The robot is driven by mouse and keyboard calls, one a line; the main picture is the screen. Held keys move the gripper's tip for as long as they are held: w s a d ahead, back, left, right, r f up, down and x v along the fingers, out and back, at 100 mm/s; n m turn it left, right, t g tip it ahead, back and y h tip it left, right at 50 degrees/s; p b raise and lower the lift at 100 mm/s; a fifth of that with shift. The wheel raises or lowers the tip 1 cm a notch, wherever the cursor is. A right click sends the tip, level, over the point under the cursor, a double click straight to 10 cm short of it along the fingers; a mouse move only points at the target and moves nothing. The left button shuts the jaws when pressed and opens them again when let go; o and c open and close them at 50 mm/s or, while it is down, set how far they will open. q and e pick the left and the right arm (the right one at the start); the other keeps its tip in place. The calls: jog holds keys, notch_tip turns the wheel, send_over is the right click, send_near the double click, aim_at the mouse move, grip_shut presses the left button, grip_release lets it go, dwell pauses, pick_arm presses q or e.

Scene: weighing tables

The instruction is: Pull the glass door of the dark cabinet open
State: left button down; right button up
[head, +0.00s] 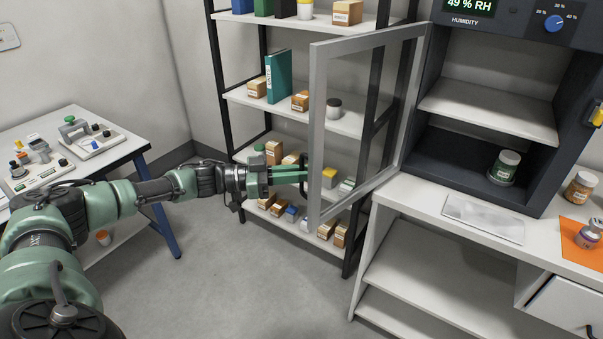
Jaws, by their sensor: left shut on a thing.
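The dark cabinet (473,167) stands on a white bench at the right. Its glass door (317,130) has a grey frame, is hinged on the cabinet's left side and stands wide open, swung out to the left. My left gripper (303,176) is at the free edge of the door, shut on its dark handle (304,180), which the fingers partly hide. My right gripper is not in view.
A shelf rack (235,95) with boxes and binders stands behind the door. A side table (128,149) with instruments is at the left. On the white bench (425,200) are a grey tray (484,218), a jar (580,187) and an orange mat (578,240). The floor between is clear.

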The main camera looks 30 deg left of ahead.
pick_arm(q)
jog(key=shift+w+a+r, duration=0.2)
jog(key=shift+a+r, duration=0.1)
jog(key=shift+r, duration=0.05)
jog(key=c, duration=1.5)
grip_release()
jog(key=shift+w+f, duration=0.1)
jog(key=shift+f, duration=0.15)
jog(key=b+v, duration=0.2)
jog(key=v, duration=0.5)
jog(key=shift+s+a, duration=0.3)
